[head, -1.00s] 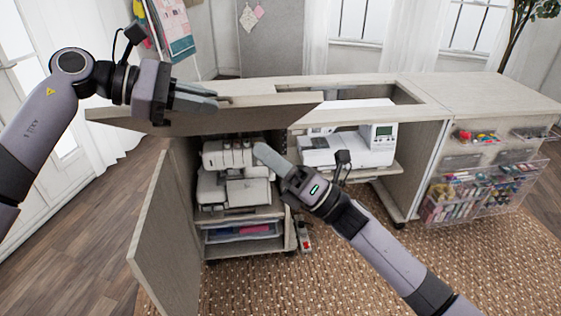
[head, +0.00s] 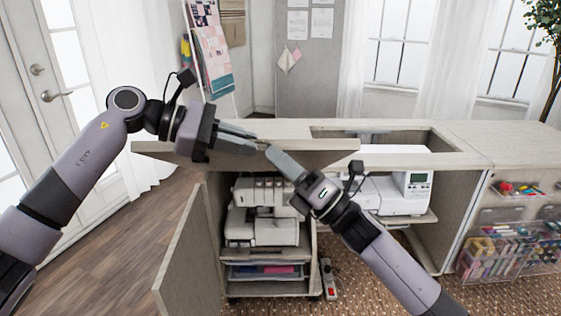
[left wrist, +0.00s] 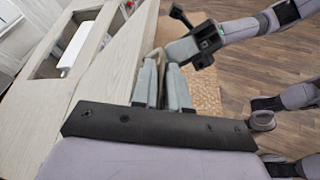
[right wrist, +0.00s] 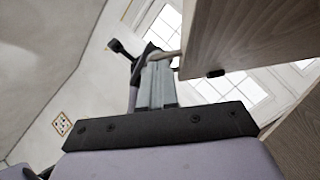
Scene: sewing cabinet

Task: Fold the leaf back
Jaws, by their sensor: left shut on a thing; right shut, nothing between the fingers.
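The leaf (head: 300,146) is a pale wooden board, seen nearly edge-on at the cabinet top's front left, above the open compartment. My left gripper (head: 252,139) is shut on a small beige tab (head: 263,144) at the leaf; the tab also shows between the fingertips in the left wrist view (left wrist: 155,56). The fingers hide part of it. My right gripper (head: 272,152) is shut and empty, its tips just below the leaf's edge and close to the left fingertips. The right wrist view shows the leaf's wooden face (right wrist: 250,40) from below. Contact there cannot be told.
The cabinet top (head: 480,150) has a rectangular opening with a white sewing machine (head: 400,195) below it. A serger (head: 262,220) stands in the left compartment beside an open door (head: 190,255). Clear bins (head: 510,245) hang at the right. Floor at the left is free.

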